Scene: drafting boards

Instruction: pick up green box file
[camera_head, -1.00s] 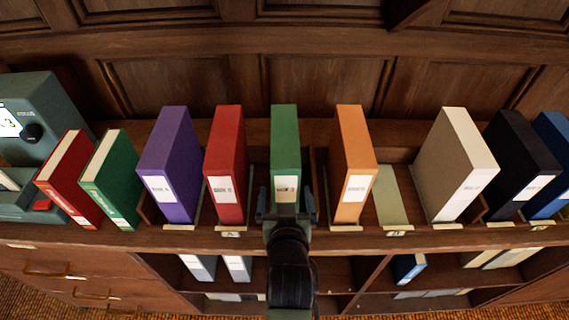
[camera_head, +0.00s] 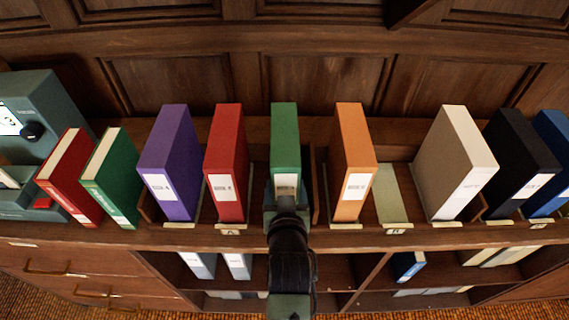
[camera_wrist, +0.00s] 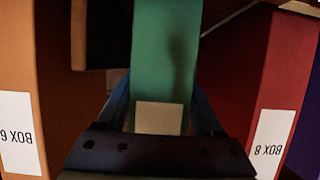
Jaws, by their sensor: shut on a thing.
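The green box file (camera_head: 285,135) stands upright on the shelf between the red and orange box files, with a pale label low on its spine. It fills the middle of the wrist view (camera_wrist: 165,60). My gripper (camera_head: 286,192) is at the lower front of the green file. In the wrist view its two fingers (camera_wrist: 160,105) lie along the left and right sides of the file, shut on it. My wrist hides the file's bottom edge in the head view, so I cannot tell whether it still rests on the shelf.
The red box file (camera_head: 225,150) is close on the left and the orange one (camera_head: 353,150) on the right. Purple (camera_head: 170,160), cream (camera_head: 455,165) and black (camera_head: 520,160) files stand farther out. An empty pale slot (camera_head: 389,195) lies right of the orange file. A panelled wall is behind.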

